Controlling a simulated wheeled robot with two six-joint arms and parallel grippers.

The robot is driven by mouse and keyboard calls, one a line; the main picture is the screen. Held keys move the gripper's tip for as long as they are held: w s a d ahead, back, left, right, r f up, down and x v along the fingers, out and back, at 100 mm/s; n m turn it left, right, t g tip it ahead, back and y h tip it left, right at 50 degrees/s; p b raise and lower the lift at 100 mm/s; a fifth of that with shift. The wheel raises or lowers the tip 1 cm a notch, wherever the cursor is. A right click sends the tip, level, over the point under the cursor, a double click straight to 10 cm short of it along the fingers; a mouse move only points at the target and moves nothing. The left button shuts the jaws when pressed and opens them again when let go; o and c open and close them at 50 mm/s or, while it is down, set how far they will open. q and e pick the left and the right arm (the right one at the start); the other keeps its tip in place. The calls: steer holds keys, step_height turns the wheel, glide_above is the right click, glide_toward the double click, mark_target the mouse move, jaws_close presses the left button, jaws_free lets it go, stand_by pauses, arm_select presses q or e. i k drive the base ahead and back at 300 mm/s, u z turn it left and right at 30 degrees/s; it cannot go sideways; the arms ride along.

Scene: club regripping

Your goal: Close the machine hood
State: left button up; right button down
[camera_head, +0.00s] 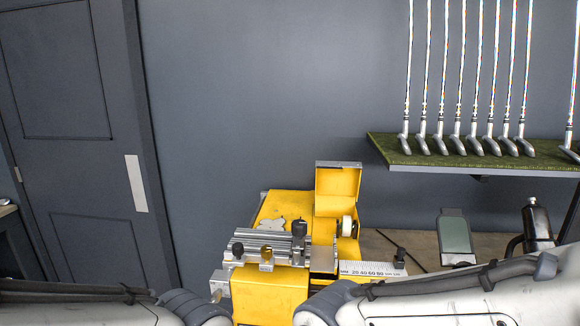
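The yellow machine (272,290) stands on the bench at the lower middle of the head view. Its yellow hood (338,186) stands upright, swung open, at the machine's back right. A white roller (346,226) shows just below the hood. Black and brass knobs and a silver clamp block sit on the front left of the machine. My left arm comes in at the lower left and my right arm at the lower right, both in front of the machine. Both grippers are outside the picture, so their hold cannot be seen.
A green shelf (385,150) at the right carries several golf clubs (457,140). On the bench (400,245) stand a grey-green device (454,232) and a black bottle-like object (537,222). A ruler scale (368,269) extends right from the machine. A dark door (75,130) is at the left.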

mark_target(332, 178)
steer(key=u, duration=0.8)
steer(key=k, duration=1.1)
steer(key=u, duration=0.95)
steer(key=i, duration=1.55)
steer(key=z, duration=1.45)
steer(key=i, duration=0.7)
steer(key=z, duration=0.75)
